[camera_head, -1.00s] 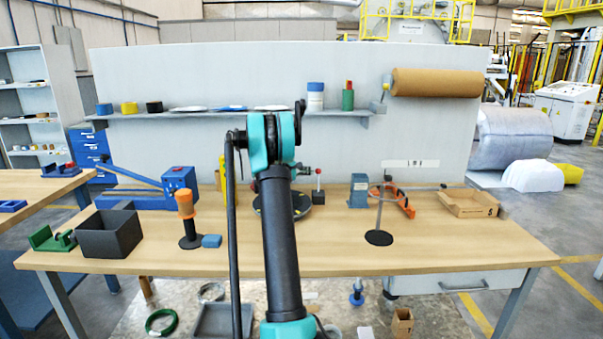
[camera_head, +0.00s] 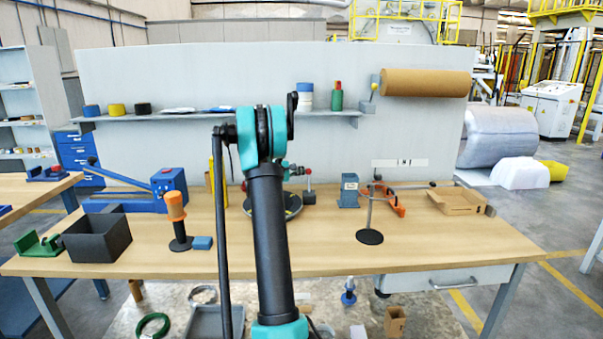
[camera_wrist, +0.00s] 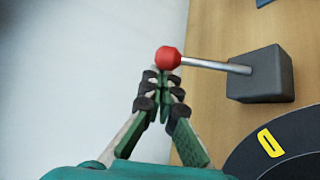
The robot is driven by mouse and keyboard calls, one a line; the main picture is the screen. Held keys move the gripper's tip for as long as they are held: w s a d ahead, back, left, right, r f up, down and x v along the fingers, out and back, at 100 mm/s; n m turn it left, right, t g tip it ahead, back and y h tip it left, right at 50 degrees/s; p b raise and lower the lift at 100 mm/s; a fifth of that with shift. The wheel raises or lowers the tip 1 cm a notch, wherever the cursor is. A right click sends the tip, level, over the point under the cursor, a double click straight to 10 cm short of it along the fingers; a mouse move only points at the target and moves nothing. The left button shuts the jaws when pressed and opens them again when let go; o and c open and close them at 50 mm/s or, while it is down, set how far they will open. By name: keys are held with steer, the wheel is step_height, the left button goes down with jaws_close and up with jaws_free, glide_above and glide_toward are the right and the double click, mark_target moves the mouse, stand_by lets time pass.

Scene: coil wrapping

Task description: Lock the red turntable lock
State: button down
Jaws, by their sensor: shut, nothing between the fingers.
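The red lock is a red ball knob (camera_wrist: 168,59) on a metal rod, which runs to a dark grey block (camera_wrist: 260,75) on the table. In the head view the knob (camera_head: 308,171) stands above the block (camera_head: 309,196), with the rod upright. The dark turntable (camera_wrist: 285,150) with a yellow mark lies beside the block. It also shows in the head view (camera_head: 293,207), partly hidden behind my arm. My gripper (camera_wrist: 161,80) is shut and empty, its fingertips right at the knob. I cannot tell whether they touch it.
A blue-grey block (camera_head: 349,190) and a stand with a round base (camera_head: 369,237) are to the right. An orange-handled tool (camera_head: 176,215) and a dark bin (camera_head: 97,237) are to the left. The grey back panel (camera_head: 420,130) rises behind the table.

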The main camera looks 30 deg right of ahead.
steer(key=shift+s+a+r, duration=0.1)
steer(key=shift+s, duration=0.1)
steer(key=s+a+m+t+h, duration=0.1)
steer(key=s+a+m+h, duration=0.2)
steer(key=s, duration=0.4)
steer(key=shift+a+m+h, duration=0.3)
steer(key=shift+a+h, duration=0.2)
steer(key=shift+a, duration=0.2)
steer(key=shift+s, duration=0.2)
stand_by(0.5)
steer(key=w+r, duration=0.2)
steer(key=w, duration=0.2)
steer(key=a+f, duration=0.1)
steer(key=a, duration=0.2)
steer(key=s+a+f, duration=0.1)
steer(key=a+f, duration=0.1)
steer(key=a, duration=0.1)
steer(key=a+f, duration=0.1)
steer(key=a, duration=0.2)
steer(key=shift+s+f, duration=0.15)
steer(key=shift+s, duration=0.15)
